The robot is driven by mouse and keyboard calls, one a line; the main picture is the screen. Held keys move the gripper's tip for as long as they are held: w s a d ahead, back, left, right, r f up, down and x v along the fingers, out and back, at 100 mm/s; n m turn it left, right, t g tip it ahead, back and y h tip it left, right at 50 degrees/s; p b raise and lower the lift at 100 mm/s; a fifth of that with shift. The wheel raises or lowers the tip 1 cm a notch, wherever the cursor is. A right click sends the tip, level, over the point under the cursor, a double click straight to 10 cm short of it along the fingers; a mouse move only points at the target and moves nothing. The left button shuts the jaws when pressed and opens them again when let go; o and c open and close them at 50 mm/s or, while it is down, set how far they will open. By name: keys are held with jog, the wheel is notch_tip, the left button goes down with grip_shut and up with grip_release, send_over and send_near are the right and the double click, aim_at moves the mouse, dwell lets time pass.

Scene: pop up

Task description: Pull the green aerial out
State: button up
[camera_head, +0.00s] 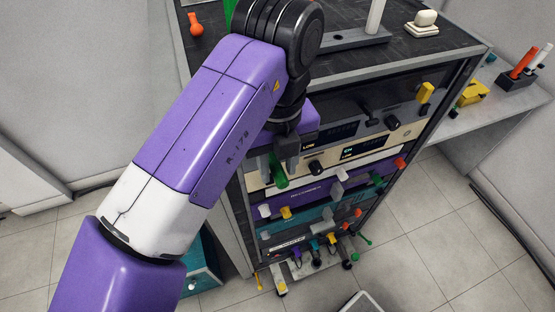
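A green rod-like piece (280,175) sticks out at the left of the beige front panel in the rack. My gripper (286,158) points down at the front of the rack, with its grey fingers right at this green piece. I cannot tell whether the fingers are around it, touching it or just in front of it, nor whether they are shut. Another upright green piece (229,12) shows at the top edge, mostly hidden behind my arm. I cannot tell which of these green pieces is the aerial.
The rack (390,56) holds several panels with coloured knobs and plugs. A white upright rod (376,16), a white block (424,20) and an orange piece (196,25) stand on top. A side shelf (498,108) is at right. The floor in front is mostly clear.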

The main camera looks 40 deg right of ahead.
jog(key=shift+r, duration=0.15)
grip_shut()
jog(key=shift+s, duration=0.25)
jog(key=shift+s+a, duration=0.25)
jog(key=shift+s, duration=0.5)
jog(key=shift+s+a, duration=0.3)
jog(key=shift+s, duration=0.4)
jog(key=shift+s+a, duration=0.25)
jog(key=shift+s, duration=0.5)
